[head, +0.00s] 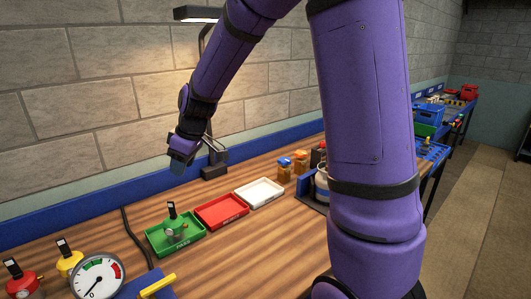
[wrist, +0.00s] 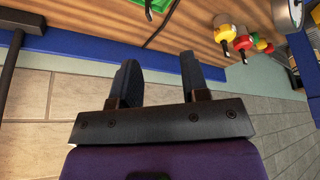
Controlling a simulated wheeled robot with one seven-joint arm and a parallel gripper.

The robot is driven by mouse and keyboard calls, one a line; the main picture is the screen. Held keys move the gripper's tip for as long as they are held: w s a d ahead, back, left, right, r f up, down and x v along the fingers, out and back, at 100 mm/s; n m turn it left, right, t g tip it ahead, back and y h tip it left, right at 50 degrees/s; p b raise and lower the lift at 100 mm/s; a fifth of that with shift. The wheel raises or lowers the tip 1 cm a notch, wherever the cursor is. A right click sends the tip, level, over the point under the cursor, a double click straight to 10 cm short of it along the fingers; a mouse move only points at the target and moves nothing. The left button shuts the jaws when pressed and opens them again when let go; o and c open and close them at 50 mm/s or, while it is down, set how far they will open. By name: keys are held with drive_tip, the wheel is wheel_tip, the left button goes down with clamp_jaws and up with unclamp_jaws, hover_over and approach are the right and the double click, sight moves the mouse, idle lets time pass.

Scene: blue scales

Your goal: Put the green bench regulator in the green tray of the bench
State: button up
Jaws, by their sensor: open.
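The green bench regulator (head: 172,211) has a dark label or tab on top and a small round part low on its body. It stands upright inside the green tray (head: 154,247) on the wooden bench in the head view. My gripper (head: 177,168) is up near the wall, above and behind the tray, apart from the regulator. In the wrist view my gripper (wrist: 160,78) has its two dark fingers spread with nothing between them. A bit of green tray (wrist: 160,5) shows at the top edge there, partly cut off.
A red tray (head: 222,212) and a white tray (head: 260,194) sit right of the green one. Red (head: 20,279) and yellow (head: 68,259) regulators and a large dial gauge (head: 97,278) stand at left. A lamp (head: 198,14) rises behind my arm.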

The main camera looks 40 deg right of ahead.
drive_tip(key=s+d+r+m+h, duration=0.1)
drive_tip(key=s+r, duration=0.3)
drive_tip(key=s, duration=0.6)
drive_tip(key=s+d+r+m+t, duration=0.1)
drive_tip(key=s+r+m, duration=0.3)
drive_tip(key=s, duration=0.6)
drive_tip(key=s+d+r+m+h, duration=0.1)
drive_tip(key=s+r, duration=0.3)
drive_tip(key=s, duration=0.6)
drive_tip(key=shift+d+r+m+t+h, duration=0.35)
drive_tip(key=shift+d+m, duration=0.2)
drive_tip(key=shift+m, duration=0.35)
drive_tip(key=shift+s, duration=0.1)
